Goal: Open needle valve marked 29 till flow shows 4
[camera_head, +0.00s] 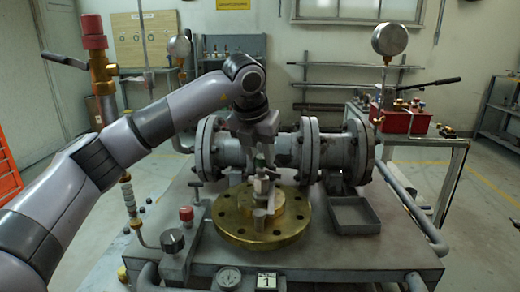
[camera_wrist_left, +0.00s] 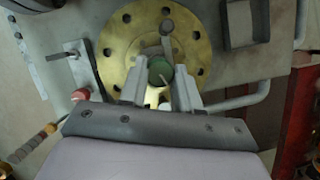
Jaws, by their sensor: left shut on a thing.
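A small upright valve (camera_head: 262,188) with a green knob stands over a round brass flange on the bench. My left gripper (camera_head: 261,160) comes down on it from above and is shut on the green knob (camera_wrist_left: 160,70), which sits between the fingers (camera_wrist_left: 159,88) in the left wrist view. The knob is mostly hidden by the fingers in the head view. No mark 29 is readable. A small white plate (camera_head: 267,282) at the bench's front edge shows a 1, with small, unclear lettering above it. My right gripper is not in view.
The brass flange (camera_head: 235,230) has bolt holes around its rim. A grey pipe (camera_head: 286,148) with flanges lies behind. A red-capped fitting (camera_head: 187,214), a black knob (camera_head: 172,240) and a round gauge (camera_head: 228,278) stand at front left. A grey tray (camera_head: 354,214) lies to the right.

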